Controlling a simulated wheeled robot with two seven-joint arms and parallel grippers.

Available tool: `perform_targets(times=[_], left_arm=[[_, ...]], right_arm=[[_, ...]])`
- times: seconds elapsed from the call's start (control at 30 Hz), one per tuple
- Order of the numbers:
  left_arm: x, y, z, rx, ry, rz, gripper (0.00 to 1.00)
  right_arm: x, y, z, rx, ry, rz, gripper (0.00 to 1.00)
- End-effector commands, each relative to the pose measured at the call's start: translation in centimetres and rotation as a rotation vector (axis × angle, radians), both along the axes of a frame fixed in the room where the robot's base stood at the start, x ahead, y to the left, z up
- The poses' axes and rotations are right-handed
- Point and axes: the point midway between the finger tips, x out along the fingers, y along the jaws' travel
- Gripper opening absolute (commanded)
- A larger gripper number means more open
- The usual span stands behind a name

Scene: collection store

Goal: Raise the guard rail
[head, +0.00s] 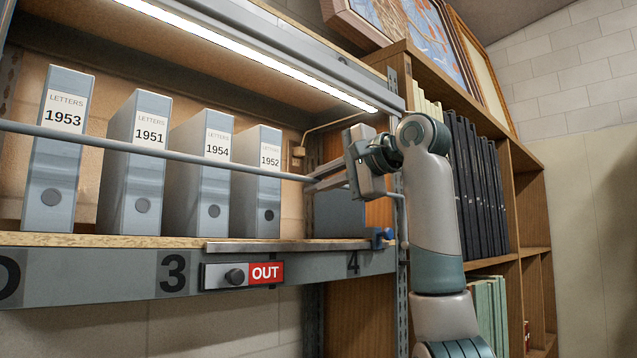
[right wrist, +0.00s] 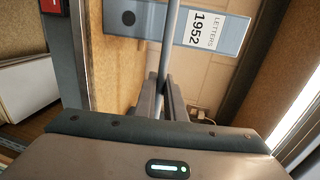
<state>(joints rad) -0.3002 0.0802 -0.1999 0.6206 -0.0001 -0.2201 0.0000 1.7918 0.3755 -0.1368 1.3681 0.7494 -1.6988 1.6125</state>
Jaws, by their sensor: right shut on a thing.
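The guard rail (head: 225,158) is a thin grey bar running across the front of the shelf, at about mid-height of the letter binders. My right gripper (head: 312,184) is at the rail's right end, shut on it. In the right wrist view, the rail (right wrist: 172,30) runs up from between the two fingers of the right gripper (right wrist: 164,84), past the 1952 binder. My left gripper does not show.
Binders marked 1953 (head: 57,150), 1951 (head: 136,165), 1954 (head: 203,175) and 1952 (head: 259,182) stand behind the rail. Below is a shelf edge with an OUT sign (head: 266,273). A wooden bookcase (head: 528,205) stands right.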

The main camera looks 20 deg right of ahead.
Motion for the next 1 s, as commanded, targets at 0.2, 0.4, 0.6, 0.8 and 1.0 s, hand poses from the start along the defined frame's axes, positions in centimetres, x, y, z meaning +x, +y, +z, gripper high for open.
perform_targets(times=[0.2,0.4,0.6,0.8,1.0], left_arm=[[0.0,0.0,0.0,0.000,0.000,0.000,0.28],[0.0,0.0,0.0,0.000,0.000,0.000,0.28],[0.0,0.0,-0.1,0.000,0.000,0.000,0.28],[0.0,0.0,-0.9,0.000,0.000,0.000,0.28],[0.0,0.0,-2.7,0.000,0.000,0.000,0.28]], right_arm=[[0.0,0.0,0.1,0.001,-0.003,0.000,0.19],[0.0,0.0,0.1,0.001,-0.003,0.000,0.29],[-0.1,0.0,0.0,0.001,-0.003,0.000,0.29],[-1.1,-0.4,0.0,0.001,-0.004,0.000,0.29],[-3.6,-1.3,0.3,0.001,-0.005,0.000,0.29]])
